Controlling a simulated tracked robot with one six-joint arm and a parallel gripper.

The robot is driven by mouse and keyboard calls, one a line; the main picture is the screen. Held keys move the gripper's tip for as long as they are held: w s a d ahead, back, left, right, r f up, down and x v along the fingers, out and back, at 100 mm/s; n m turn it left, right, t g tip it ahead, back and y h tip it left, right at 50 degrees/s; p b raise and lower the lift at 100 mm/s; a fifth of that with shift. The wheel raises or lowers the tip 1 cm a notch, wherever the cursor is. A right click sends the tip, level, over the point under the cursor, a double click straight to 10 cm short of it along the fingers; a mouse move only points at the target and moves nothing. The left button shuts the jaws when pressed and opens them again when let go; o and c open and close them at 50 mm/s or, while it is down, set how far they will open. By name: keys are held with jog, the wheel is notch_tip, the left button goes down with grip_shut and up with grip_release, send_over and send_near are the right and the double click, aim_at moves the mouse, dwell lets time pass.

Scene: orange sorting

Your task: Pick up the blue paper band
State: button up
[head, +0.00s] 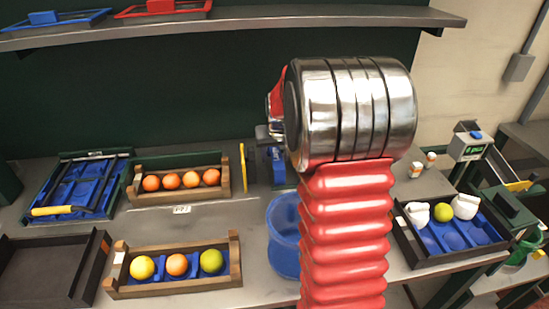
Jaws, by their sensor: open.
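I cannot pick out the blue paper band for certain. A round blue spool-like thing (282,250) stands on the bench at the centre, its right side hidden behind my red arm. A small blue device (278,165) stands behind it at the back of the bench. My arm rises in front of the bench and bends at a large chrome joint. Small red and metal parts show at the joint's left, but no fingertips can be seen. My gripper is hidden behind the arm.
Two wooden crates (237,258) (226,174) hold oranges and other citrus. A blue-lined tray (120,178) with a yellow-handled tool lies at the back left, an empty dark tray (25,270) before it. A right-hand tray (413,250) holds white shapes and a yellow-green fruit. A shelf (245,20) runs above.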

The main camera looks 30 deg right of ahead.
aim_at(275, 153)
jog(key=shift+c, duration=0.5)
jog(key=c, duration=1)
notch_tip(275, 153, up, 10)
dwell(0.6)
